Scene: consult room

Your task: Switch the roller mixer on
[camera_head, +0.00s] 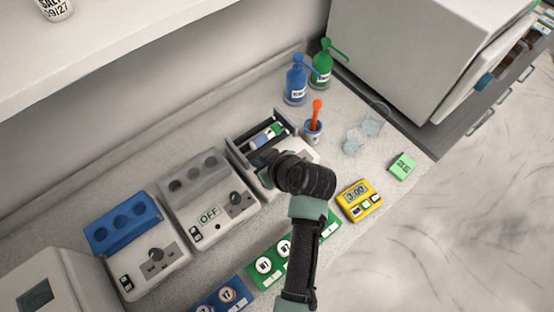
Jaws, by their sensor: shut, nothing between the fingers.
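The roller mixer (236,146) stands on the bench at the middle of the view, a pale box with a dark roller bed and a tube with a green end lying in it. My gripper (268,158) is at the mixer's front part, over its front panel. The gripper is shut and holds nothing. The wrist and gripper hide most of the panel, so the mixer's switch is not visible. I cannot tell whether the fingertips touch the mixer.
Left of the mixer stand a grey block unit (190,190) marked OFF and a blue-topped block unit (157,255). A yellow timer (359,200), a cup (312,130) with an orange item, glass beakers (354,141) and wash bottles (296,84) stand right and behind.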

